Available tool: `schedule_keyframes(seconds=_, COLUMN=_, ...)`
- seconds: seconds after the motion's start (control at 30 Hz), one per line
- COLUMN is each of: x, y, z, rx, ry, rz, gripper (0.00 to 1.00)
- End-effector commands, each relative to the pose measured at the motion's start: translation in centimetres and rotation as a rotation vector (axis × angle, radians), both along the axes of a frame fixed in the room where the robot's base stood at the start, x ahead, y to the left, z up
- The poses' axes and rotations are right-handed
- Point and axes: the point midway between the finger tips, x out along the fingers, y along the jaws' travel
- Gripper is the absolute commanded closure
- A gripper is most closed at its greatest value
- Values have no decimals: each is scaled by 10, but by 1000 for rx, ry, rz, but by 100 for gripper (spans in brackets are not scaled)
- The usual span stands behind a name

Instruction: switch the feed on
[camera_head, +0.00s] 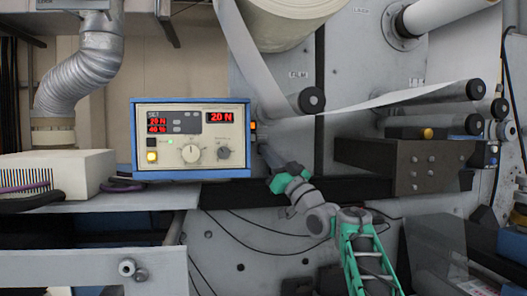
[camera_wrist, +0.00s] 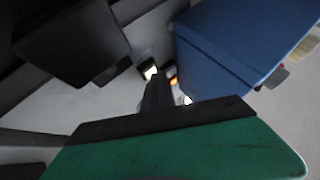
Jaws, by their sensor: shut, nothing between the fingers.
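A control box (camera_head: 191,174) with a blue frame and cream face stands at the centre left, its red displays lit. Its face has a lit yellow button (camera_head: 152,156), a black button (camera_head: 152,142) and knobs. A small orange-lit part (camera_head: 253,126) shows just beyond the box's right edge; which control is the feed switch, I cannot read. My gripper (camera_head: 264,150) is shut and empty, just right of the box's lower right side. In the wrist view its dark fingers (camera_wrist: 158,84) point at small white and orange spots (camera_wrist: 173,82) beside the blue box side (camera_wrist: 225,50). Contact cannot be told.
A roller (camera_head: 311,100) and web lie above and right of my gripper. A dark block (camera_head: 415,165) juts out at the right. A white box (camera_head: 72,172) with cables stands left of the control box. A dark block (camera_wrist: 70,40) is close at the wrist view's upper left.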

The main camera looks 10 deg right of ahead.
Motion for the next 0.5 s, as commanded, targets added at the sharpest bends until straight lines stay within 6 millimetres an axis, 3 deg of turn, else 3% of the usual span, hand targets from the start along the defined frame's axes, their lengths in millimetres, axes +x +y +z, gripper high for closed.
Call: schedule_keyframes(seconds=0.5, x=-10, y=0, z=-2, rx=0, ry=-1, rz=-1, gripper=100)
